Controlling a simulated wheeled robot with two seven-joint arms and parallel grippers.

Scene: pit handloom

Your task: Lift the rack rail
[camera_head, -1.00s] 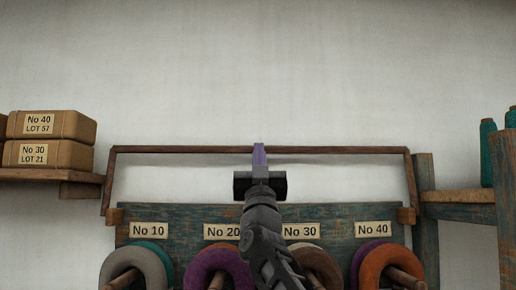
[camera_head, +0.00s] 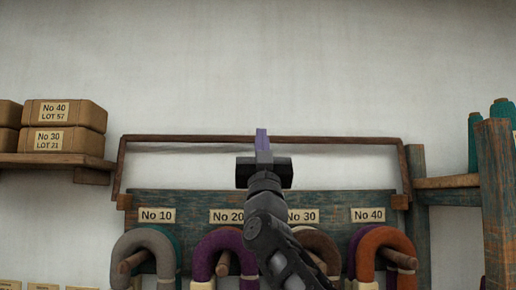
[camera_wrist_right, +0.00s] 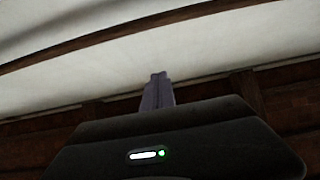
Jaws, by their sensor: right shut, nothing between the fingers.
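The rack rail (camera_head: 340,140) is a thin dark brown bar across the white wall, with a side arm running down at each end to the blue-green rack board (camera_head: 180,200). My right gripper (camera_head: 262,140) is in front of the rail's middle, its purple fingers shut and overlapping the bar in the head view, tips a little above it. In the right wrist view the gripper (camera_wrist_right: 157,92) is shut with nothing visible between its fingers. A brown bar, likely the rail (camera_wrist_right: 130,35), crosses above and apart from the fingertips there. My left gripper is not in view.
Several yarn hanks, such as an orange one (camera_head: 384,243), hang on pegs under number labels (camera_head: 368,214). Wrapped packages (camera_head: 64,113) sit on a left shelf (camera_head: 55,160). Teal cones (camera_head: 475,143) stand on a right shelf (camera_head: 447,182) between wooden posts (camera_head: 494,200). The wall above is clear.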

